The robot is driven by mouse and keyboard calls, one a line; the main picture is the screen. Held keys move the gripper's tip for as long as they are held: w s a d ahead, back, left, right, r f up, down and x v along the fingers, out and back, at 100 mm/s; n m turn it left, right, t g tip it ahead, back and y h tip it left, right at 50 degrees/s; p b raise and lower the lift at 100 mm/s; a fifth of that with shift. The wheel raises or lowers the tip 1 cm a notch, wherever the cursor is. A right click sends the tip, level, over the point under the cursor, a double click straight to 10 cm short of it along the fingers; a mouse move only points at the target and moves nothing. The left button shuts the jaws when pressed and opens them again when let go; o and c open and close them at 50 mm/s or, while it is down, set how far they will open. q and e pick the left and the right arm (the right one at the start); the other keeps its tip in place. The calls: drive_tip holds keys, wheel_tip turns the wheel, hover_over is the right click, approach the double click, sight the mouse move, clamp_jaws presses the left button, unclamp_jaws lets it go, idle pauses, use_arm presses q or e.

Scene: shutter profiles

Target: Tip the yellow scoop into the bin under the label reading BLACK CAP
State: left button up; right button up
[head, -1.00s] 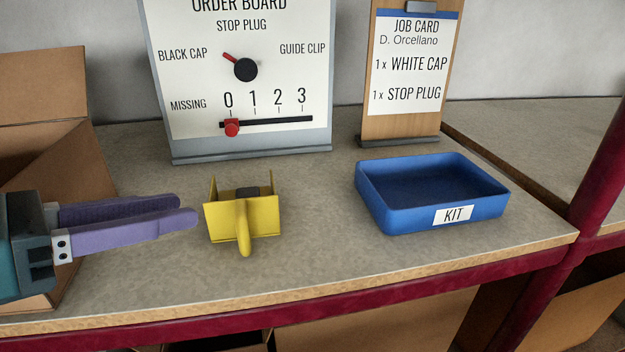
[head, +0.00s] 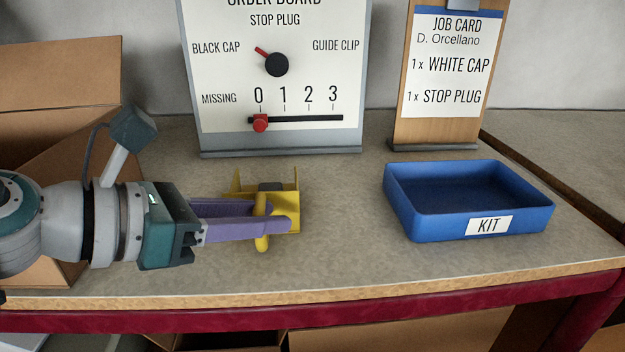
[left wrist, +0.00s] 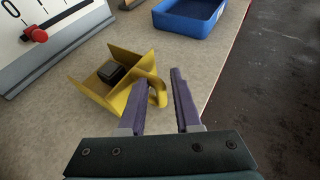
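The yellow scoop (head: 284,190) stands on the bench in front of the order board, with a small dark piece (head: 270,186) in its tray. In the left wrist view, the scoop (left wrist: 92,92) and the black piece (left wrist: 111,72) show more clearly. My left gripper (head: 268,217) reaches in from the left at the scoop's handle. In the left wrist view, my gripper's fingers (left wrist: 161,85) are apart, with the curved handle between or just above them; contact is unclear. No bin labelled BLACK CAP is in view; those words show only on the order board's dial. My right gripper is not in view.
The order board (head: 277,110) stands behind the scoop, its pointer towards BLACK CAP and its red slider at 0. A job card (head: 448,70) stands right of it. Cardboard boxes (head: 60,90) are at the left.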

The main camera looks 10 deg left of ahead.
use_arm(q)
drive_tip(key=shift+c, duration=0.2)
clamp_jaws()
idle(0.3)
wheel_tip(320, 180, up, 20)
drive_tip(key=p, duration=0.6)
